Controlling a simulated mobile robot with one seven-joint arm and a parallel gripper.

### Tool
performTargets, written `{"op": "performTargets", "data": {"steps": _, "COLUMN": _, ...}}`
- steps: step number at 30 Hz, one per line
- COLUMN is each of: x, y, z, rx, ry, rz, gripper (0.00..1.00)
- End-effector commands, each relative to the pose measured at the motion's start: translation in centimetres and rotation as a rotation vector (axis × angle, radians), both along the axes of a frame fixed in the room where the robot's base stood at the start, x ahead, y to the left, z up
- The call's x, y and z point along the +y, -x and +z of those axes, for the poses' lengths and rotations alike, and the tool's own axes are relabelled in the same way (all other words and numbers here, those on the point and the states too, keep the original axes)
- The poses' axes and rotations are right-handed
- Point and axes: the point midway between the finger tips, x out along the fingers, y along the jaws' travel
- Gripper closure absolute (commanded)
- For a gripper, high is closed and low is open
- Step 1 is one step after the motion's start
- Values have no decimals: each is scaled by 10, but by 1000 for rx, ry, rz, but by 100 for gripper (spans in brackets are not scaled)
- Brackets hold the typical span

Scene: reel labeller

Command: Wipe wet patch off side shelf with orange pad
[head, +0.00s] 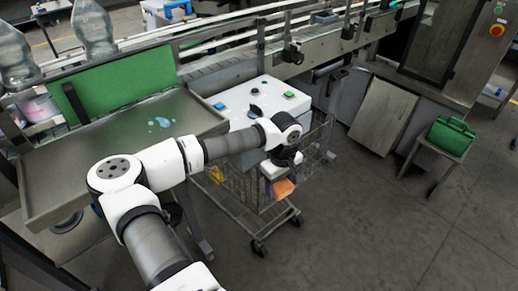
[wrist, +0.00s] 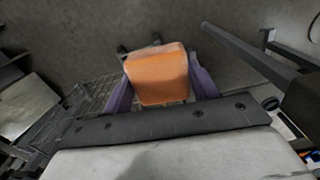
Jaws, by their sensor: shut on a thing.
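The orange pad (wrist: 160,75) is held between the two purple fingers of my gripper (wrist: 160,88) in the wrist view. In the head view the pad (head: 284,188) hangs below my wrist, in front of the wire cart and above the floor. The side shelf (head: 60,172) is a grey metal tray top at the left. The wet patch (head: 160,122) shows as a few light blue blotches on the shelf's back right part. My gripper and pad are right of the shelf, clear of it. My arm crosses in front of the shelf's right front edge.
A wire cart (head: 243,197) stands right of the shelf, by a white box (head: 262,104) with buttons. A green panel (head: 118,85) rises behind the shelf. A green case (head: 451,136) sits on a stool (head: 437,150) at the right. The floor at right front is clear.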

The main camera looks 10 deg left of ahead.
Motion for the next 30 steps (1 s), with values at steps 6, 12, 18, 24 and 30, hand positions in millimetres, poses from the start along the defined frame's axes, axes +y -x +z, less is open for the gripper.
{"op": "performTargets", "data": {"steps": 6, "x": -29, "y": -12, "z": -70, "rx": 2, "ry": 0, "rz": -317, "gripper": 60}}
{"op": "performTargets", "data": {"steps": 12, "x": -48, "y": -21, "z": -120, "rx": 1, "ry": -1, "rz": -550, "gripper": 60}}
{"op": "performTargets", "data": {"steps": 18, "x": -47, "y": -20, "z": -117, "rx": 0, "ry": 7, "rz": -534, "gripper": 60}}
{"op": "performTargets", "data": {"steps": 24, "x": -45, "y": -21, "z": -159, "rx": 1, "ry": 0, "rz": -535, "gripper": 60}}
{"op": "performTargets", "data": {"steps": 30, "x": -45, "y": -21, "z": -194, "rx": 0, "ry": 0, "rz": -535, "gripper": 60}}
